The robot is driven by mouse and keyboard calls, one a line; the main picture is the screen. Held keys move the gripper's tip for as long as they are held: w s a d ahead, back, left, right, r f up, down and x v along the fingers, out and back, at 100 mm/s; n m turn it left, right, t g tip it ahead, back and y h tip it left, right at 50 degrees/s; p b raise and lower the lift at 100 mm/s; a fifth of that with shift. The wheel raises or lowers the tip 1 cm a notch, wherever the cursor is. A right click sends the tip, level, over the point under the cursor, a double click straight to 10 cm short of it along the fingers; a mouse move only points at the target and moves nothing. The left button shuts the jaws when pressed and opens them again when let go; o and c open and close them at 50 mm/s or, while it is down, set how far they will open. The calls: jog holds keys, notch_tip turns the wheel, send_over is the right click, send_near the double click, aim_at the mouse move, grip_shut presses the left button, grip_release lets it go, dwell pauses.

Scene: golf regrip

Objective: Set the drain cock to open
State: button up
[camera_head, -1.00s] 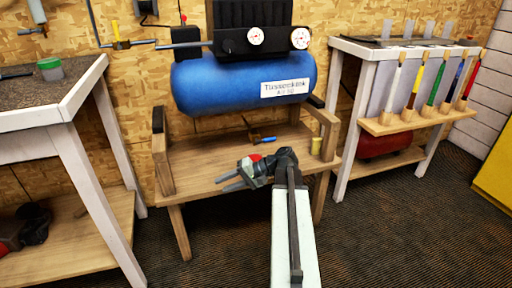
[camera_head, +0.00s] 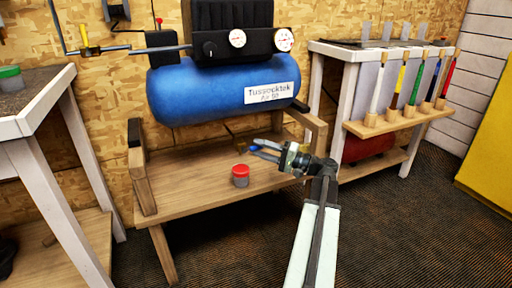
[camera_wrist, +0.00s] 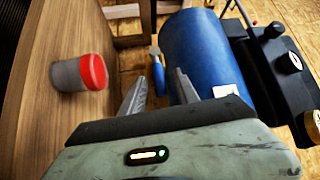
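The blue air tank (camera_head: 225,92) sits over a wooden bench. Below it is the drain cock, whose blue handle (camera_head: 254,149) shows by my fingertips in the head view. In the wrist view the blue handle (camera_wrist: 157,74) lies ahead, between the lines of my two fingers and beside the tank (camera_wrist: 190,55). My gripper (camera_head: 262,150) is open, its fingers (camera_wrist: 158,90) apart with nothing clearly held. I cannot tell whether a finger touches the handle. The cock's body is mostly hidden, and its setting is not clear.
A red-lidded jar (camera_head: 240,176) stands on the bench shelf (camera_head: 195,190) left of my gripper; the wrist view shows it too (camera_wrist: 80,73). The bench's right arm (camera_head: 305,122) is close behind my wrist. A rack of several clubs (camera_head: 405,120) stands right.

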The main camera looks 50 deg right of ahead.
jog(key=shift+w+a+r, duration=0.1)
jog(key=shift+w+a, duration=0.2)
jog(key=shift+w, duration=0.35)
grip_shut()
dwell(0.9)
